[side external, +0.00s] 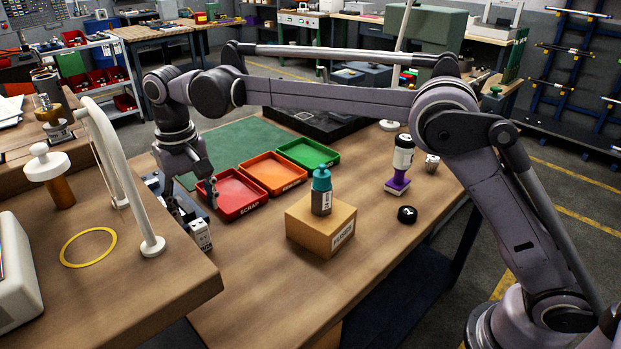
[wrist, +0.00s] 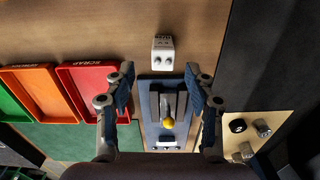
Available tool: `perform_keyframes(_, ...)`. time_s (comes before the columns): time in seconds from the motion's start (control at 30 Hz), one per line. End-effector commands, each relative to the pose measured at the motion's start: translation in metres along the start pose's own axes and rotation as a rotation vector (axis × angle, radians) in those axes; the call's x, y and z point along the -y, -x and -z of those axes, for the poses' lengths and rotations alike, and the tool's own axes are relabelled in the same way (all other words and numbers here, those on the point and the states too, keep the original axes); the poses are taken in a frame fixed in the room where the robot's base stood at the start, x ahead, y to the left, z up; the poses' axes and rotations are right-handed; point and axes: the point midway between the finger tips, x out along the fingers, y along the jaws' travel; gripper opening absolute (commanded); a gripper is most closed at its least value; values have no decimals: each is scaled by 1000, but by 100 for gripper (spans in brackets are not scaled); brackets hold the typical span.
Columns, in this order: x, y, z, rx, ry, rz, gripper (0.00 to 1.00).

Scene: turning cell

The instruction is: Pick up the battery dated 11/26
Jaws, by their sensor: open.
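A small white block with dark print and two round terminals on one end, like a battery (side external: 201,235), is on the wooden table beside the raised bench. In the wrist view the battery (wrist: 162,53) lies just beyond my fingertips, roughly centred between them. Its print is too small to read as a date. My gripper (side external: 194,204) is open and empty, pointing down close to the battery. In the wrist view my gripper (wrist: 160,80) has its two fingers on either side of a blue-grey fixture (wrist: 147,120) with a yellow knob (wrist: 168,122).
A red SCRAP tray (side external: 236,194), an orange tray (side external: 273,173) and a green tray (side external: 308,153) stand right of my gripper. A cardboard box (side external: 321,228) carries a teal-capped bottle (side external: 321,190). A raised bench (side external: 110,270) with a white arched rail (side external: 127,180) stands close on the left.

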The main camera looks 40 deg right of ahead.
Motion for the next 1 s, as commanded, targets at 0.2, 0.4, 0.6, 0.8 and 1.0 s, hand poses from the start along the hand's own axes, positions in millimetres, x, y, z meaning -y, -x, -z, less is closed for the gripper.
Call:
perform_keyframes(0.2,0,-25,0,0,0,0,55)
perform_keyframes(0.4,1,-37,0,0,0,0,55)
perform_keyframes(0.6,4,-65,1,0,0,0,55)
perform_keyframes(0.8,4,-81,0,0,0,0,55)
perform_keyframes(1.0,4,-82,0,0,0,0,55)
